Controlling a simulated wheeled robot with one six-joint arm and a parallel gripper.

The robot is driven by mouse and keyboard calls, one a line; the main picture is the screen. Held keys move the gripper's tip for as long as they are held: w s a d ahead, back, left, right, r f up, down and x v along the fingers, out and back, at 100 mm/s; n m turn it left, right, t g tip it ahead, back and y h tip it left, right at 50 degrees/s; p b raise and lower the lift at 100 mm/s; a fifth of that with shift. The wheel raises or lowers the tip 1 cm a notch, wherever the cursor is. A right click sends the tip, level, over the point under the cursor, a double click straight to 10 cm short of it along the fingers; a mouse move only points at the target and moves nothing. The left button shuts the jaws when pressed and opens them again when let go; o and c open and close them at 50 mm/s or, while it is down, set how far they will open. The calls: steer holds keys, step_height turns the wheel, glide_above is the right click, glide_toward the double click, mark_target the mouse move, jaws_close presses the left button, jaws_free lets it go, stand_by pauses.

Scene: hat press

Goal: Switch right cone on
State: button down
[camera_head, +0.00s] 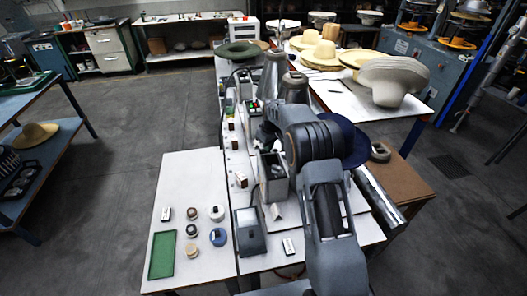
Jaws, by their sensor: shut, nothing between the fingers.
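Two grey metal cones stand side by side at the far end of the white bench, just beyond my arm. The right cone (294,86) is partly covered by my arm, and the left cone (275,72) shows more of its side. A small control box with green and red buttons (253,106) sits to the left of the cones' bases. My gripper (268,140) is small and partly covered by my wrist. It is shut and empty, in front of the cones. Whether it touches anything cannot be made out. The right cone's own switch cannot be told apart here.
Small switch boxes (241,180) line the bench's left edge. A grey open-topped box (273,176) stands below my wrist. A dark blue hat (352,142) lies right of my arm. A white side table (205,258) holds small round items and a green tray (162,254).

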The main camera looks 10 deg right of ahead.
steer(key=shift+r+p, duration=2.2)
steer(key=shift+r, duration=1.25)
